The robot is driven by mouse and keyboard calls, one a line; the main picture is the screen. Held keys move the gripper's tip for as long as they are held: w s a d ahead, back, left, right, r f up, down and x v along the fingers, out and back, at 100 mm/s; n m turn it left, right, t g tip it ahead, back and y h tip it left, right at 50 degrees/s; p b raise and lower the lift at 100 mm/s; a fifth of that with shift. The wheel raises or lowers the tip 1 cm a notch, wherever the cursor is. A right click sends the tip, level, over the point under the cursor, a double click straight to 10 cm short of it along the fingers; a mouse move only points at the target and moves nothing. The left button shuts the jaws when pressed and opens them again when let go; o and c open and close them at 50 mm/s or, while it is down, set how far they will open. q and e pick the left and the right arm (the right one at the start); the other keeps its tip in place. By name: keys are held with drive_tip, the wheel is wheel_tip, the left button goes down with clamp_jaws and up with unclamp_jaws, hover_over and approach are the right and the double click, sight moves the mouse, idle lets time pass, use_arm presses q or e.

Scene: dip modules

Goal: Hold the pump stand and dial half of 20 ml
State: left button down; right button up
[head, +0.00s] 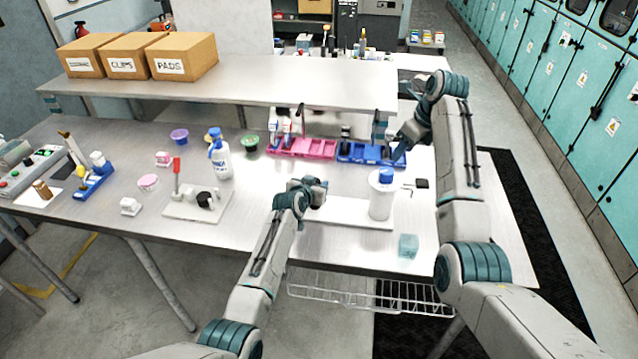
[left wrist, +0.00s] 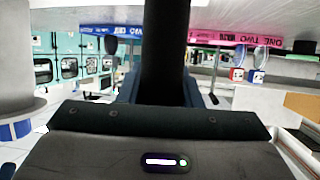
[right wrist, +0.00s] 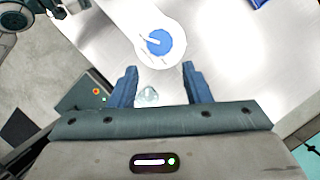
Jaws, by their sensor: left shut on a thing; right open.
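The pump stand has a white base plate (head: 345,213) and a white upright cylinder (head: 380,202) topped by a blue dial (head: 386,175). In the right wrist view the dial (right wrist: 160,42) shows from above with a white pointer line. My left gripper (head: 316,191) is left of the cylinder, over the plate. In the left wrist view it is shut on a dark upright post (left wrist: 165,60), apparently the stand's; the head view hides this post behind the gripper. My right gripper (head: 398,155) is open and empty just above and behind the dial, apart from it. Scale marks are unreadable.
A translucent teal block (head: 408,246) sits near the front edge. Pink (head: 318,150) and blue (head: 362,153) racks stand behind. A white bottle (head: 220,160) and a red-handled stand (head: 190,212) are to the left. A raised shelf (head: 270,80) spans the back.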

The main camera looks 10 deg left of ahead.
sight(386, 175)
drive_tip(key=shift+o, duration=1.2)
drive_tip(key=shift+w+d+f, duration=0.1)
drive_tip(key=shift+d+f, duration=0.05)
drive_tip(key=shift+f, duration=0.05)
drive_tip(key=w+d+f+t+h, duration=0.2)
drive_tip(key=d+f, duration=0.1)
drive_tip(key=d, duration=0.1)
drive_tip(key=shift+w+d+m+t+h, duration=0.1)
drive_tip(key=shift+w+m+t+h, duration=0.3)
drive_tip(key=w+d+r+n+t+h, duration=0.1)
drive_tip(key=d+r+n+t+h, duration=0.25)
drive_tip(key=d+t+h, duration=0.55)
drive_tip(key=s+a+f+n+t+y, duration=0.1)
drive_tip(key=s+a+f+n+y, duration=0.5)
drive_tip(key=n, duration=0.7)
drive_tip(key=s+a+f+n+t+y, duration=0.2)
drive_tip(key=s+a+f+n+y, duration=0.25)
drive_tip(key=a+n+y, duration=0.65)
drive_tip(key=w+h, duration=0.1)
drive_tip(key=w, duration=0.2)
drive_tip(key=w+n, duration=0.1)
drive_tip(key=w, duration=0.3)
drive_tip(key=w+n+h, duration=0.1)
drive_tip(key=w, duration=0.2)
drive_tip(key=shift+w+a+r+n+h, duration=0.2)
drive_tip(key=shift+w+r+n+h, duration=0.05)
drive_tip(key=shift+w+r+h, duration=0.1)
